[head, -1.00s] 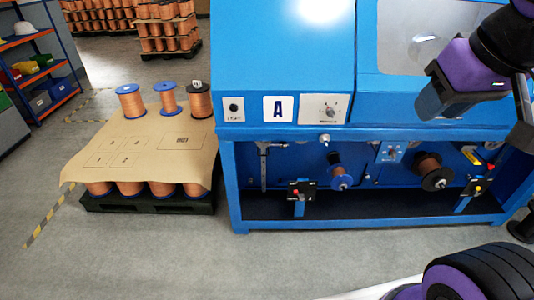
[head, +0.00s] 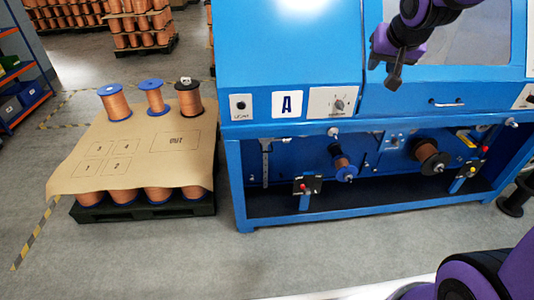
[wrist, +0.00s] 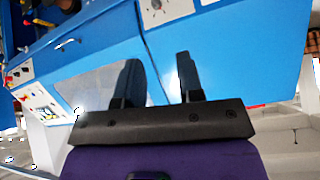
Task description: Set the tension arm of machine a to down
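Machine A (head: 290,68) is a blue cabinet with an "A" plate (head: 288,104) on its front; its blue front also shows in the wrist view (wrist: 230,50). In its open lower bay sit a small copper spool (head: 340,160), a larger black-flanged spool (head: 430,158) and a pale vertical bar (head: 265,165). I cannot tell which part is the tension arm or how it is set. My gripper (head: 391,70) hangs in front of the upper cabinet, above the bay. In the wrist view my gripper (wrist: 158,65) has its fingers apart with nothing between them.
A pallet with a brown sheet (head: 130,150) and copper spools stands left of the machine. Open grey floor (head: 150,255) lies before the machine. A shelf (head: 20,85) is far left.

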